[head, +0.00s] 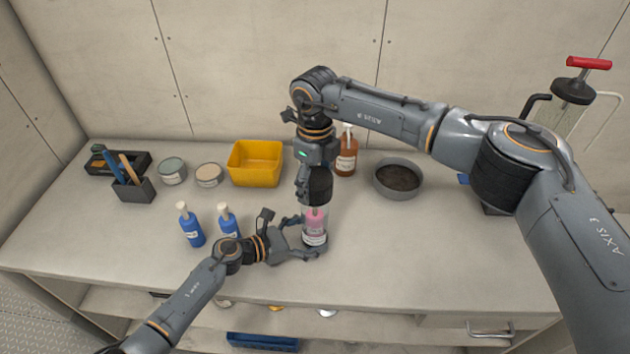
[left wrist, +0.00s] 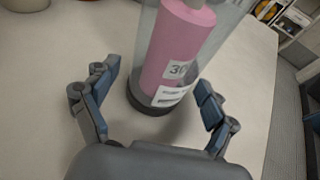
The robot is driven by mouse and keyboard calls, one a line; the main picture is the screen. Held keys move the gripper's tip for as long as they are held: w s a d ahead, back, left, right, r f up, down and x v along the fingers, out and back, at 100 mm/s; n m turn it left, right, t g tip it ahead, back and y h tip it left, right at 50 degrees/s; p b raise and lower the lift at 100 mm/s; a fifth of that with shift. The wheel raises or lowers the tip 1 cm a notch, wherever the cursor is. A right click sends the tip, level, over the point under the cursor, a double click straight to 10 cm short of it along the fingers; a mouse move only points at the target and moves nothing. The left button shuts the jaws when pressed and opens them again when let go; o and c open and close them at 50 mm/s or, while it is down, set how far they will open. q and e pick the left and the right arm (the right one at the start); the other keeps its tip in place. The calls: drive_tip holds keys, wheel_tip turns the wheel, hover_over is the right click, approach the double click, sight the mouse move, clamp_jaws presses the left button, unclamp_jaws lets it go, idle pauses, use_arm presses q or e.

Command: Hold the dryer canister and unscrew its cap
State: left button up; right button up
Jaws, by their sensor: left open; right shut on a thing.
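The dryer canister (head: 315,222) is a clear cylinder with pink filling and a white label, standing upright on the bench. Its black cap (head: 321,184) is on top. My right gripper (head: 314,180) comes down from above and is shut on the cap, partly hiding it. My left gripper (head: 307,240) is low at the canister's base, open, with one finger on each side. In the left wrist view, the canister (left wrist: 178,50) stands between the open fingers of the left gripper (left wrist: 157,85), with gaps visible; its cap is out of that view.
Blue bottles (head: 190,225) stand left of the canister, close to my left arm. Behind are a yellow bin (head: 256,163), an amber pump bottle (head: 347,158) and a grey bowl (head: 398,179). The bench (head: 430,255) is clear to the front right.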

use_arm(q)
drive_tip(key=v, duration=1.1)
drive_tip(key=shift+s+a+r, duration=0.15)
drive_tip(key=shift+s+a, duration=0.1)
drive_tip(key=shift+a, duration=0.1)
